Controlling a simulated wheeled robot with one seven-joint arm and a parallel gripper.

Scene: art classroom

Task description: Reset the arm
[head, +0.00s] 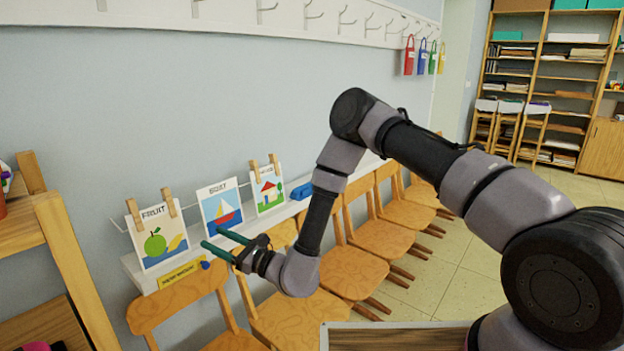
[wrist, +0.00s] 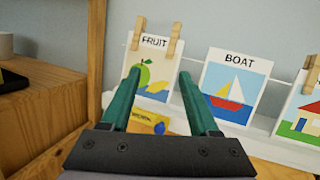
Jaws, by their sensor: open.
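My gripper (head: 211,239) is open and empty. It reaches left toward the wall shelf, with its two green fingers in front of the lower part of the boat card (head: 222,212) in the head view. In the wrist view my gripper (wrist: 157,78) frames the fruit card (wrist: 150,68), with a clear gap between the fingers. My arm is stretched out to the left from the lower right, bent at the elbow. Whether a fingertip touches a card cannot be told.
A white wall shelf (head: 133,268) holds the fruit card (head: 157,250), the house card (head: 268,192) and a blue object (head: 301,191). Fruit and house cards have wooden clothespins; the boat card shows none. Wooden chairs (head: 350,270) line the wall below. Floor at right (head: 455,265) is clear.

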